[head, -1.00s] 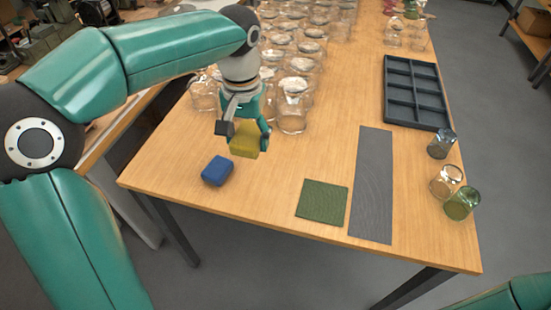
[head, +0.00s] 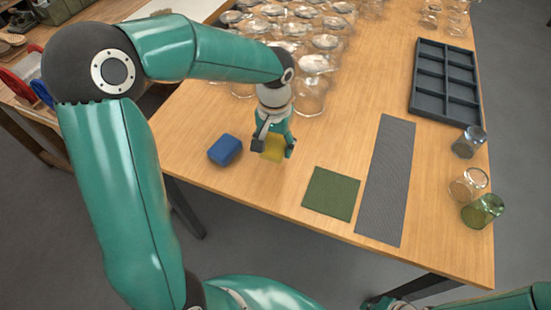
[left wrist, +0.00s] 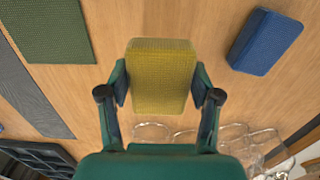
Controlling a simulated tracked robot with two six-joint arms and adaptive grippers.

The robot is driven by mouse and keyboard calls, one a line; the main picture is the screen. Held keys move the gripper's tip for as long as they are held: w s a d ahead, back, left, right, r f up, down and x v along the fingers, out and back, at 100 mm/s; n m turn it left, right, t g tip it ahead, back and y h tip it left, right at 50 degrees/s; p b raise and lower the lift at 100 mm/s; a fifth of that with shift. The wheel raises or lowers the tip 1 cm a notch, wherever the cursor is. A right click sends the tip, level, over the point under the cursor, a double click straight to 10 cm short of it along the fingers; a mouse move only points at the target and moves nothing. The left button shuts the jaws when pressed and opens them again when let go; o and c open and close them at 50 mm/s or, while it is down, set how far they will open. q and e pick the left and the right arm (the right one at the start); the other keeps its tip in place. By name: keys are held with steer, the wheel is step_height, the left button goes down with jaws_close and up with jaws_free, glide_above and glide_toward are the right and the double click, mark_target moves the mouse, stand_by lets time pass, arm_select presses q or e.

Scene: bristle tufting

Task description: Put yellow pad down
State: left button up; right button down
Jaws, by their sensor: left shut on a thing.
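The yellow pad (head: 273,148) is a small block between the fingers of my left gripper (head: 273,148). In the left wrist view the yellow pad (left wrist: 161,76) shows its broad face, with a finger of the left gripper (left wrist: 161,92) against each side. The left gripper is shut on it, over the wooden table (head: 240,185). Whether the pad touches the table I cannot tell. A blue pad (head: 225,150) lies to its left in the head view, and a green square mat (head: 331,194) lies to its right. My right gripper is not in view.
A grey strip mat (head: 388,180) lies beside the green mat. A dark compartment tray (head: 446,82) is at the back right. Several glass jars (head: 310,95) stand behind the gripper. Glasses (head: 483,211) are along the right edge. Bare table lies between the blue pad and green mat.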

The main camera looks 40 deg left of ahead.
mark_target(275, 166)
arm_select(q)
steer(key=shift+f, duration=3.05)
steer(key=o, duration=1)
step_height(275, 166, up, 12)
steer(key=shift+r, duration=0.1)
